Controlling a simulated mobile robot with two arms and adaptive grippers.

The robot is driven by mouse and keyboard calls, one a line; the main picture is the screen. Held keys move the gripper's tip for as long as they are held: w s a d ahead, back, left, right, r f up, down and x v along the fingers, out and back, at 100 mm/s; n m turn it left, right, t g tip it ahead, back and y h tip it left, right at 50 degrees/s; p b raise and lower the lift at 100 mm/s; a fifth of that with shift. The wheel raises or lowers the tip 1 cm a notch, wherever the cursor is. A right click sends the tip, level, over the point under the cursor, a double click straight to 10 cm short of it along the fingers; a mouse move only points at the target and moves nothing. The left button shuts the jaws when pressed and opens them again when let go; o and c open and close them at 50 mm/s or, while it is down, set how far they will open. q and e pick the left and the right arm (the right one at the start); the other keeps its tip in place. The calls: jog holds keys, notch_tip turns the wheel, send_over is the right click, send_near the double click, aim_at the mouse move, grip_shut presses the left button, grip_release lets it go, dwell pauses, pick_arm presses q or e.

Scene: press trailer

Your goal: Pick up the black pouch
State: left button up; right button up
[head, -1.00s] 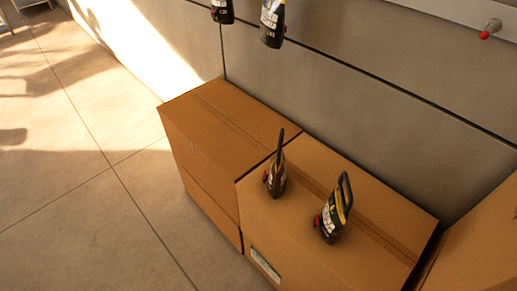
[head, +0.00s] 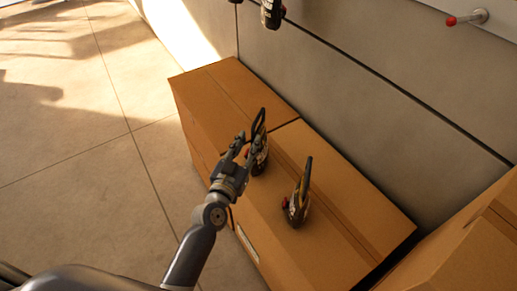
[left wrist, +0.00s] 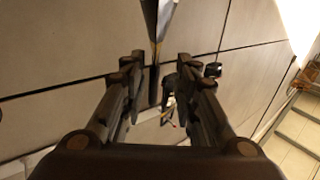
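The left pouch (head: 261,157) has a loop-like top, and the right pouch (head: 298,206) leans slightly. My left gripper (head: 243,149) is right beside the left pouch, overlapping its left edge; I cannot tell whether it touches. In the left wrist view the two fingers of the gripper (left wrist: 157,88) are spread apart. A dark narrow shape shows between them, and I cannot tell which pouch it is. My right gripper is not in view.
The cardboard box (head: 340,190) under the pouches stands against a grey wall (head: 340,85), with another box (head: 450,245) at right. More dark pouches (head: 271,14) hang at the wall above. A red-tipped peg (head: 467,18) sticks out at upper right. Floor at left is clear.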

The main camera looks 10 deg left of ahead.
aim_at(259, 130)
pick_arm(q)
jog(key=shift+w+d, duration=0.15)
jog(key=shift+w, duration=0.45)
jog(key=shift+w+d, duration=0.15)
jog(key=shift+w, duration=0.45)
jog(key=shift+w+d, duration=0.1)
jog(key=shift+w, duration=0.25)
jog(key=w, duration=0.3)
jog(key=shift+w+d+f, duration=0.15)
jog(key=shift+d+f, duration=0.05)
jog(key=shift+d, duration=0.2)
jog(key=shift+w, duration=0.3)
grip_shut()
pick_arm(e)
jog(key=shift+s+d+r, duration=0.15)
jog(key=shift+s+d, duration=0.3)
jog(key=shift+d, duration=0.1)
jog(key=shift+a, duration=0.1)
